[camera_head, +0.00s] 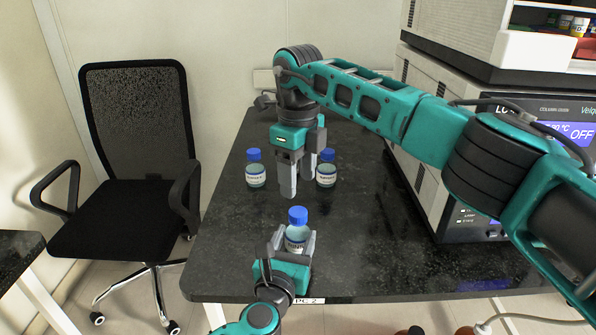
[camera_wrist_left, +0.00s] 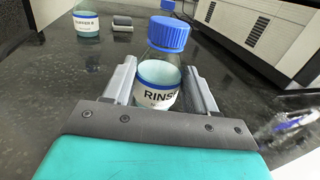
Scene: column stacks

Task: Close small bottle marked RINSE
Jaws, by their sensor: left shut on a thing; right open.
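The small bottle marked RINSE (camera_head: 296,233) stands near the table's front edge in the head view. It has pale teal liquid, and its blue cap (camera_head: 298,215) sits on its neck; how tight it is I cannot tell. My left gripper (camera_head: 294,245) is shut on this bottle, with a finger on each side. The left wrist view shows the bottle (camera_wrist_left: 158,82) upright between the fingers, its label reading "RINS" with the end hidden. My right gripper (camera_head: 300,178) is open and empty, pointing down behind the bottle, between two other bottles.
Two blue-capped bottles stand farther back, one at left (camera_head: 256,172) and one at right (camera_head: 326,172) beside my right gripper. A large instrument (camera_head: 455,150) fills the table's right side. A black chair (camera_head: 120,180) is left of the black table (camera_head: 225,240). The table's front left is clear.

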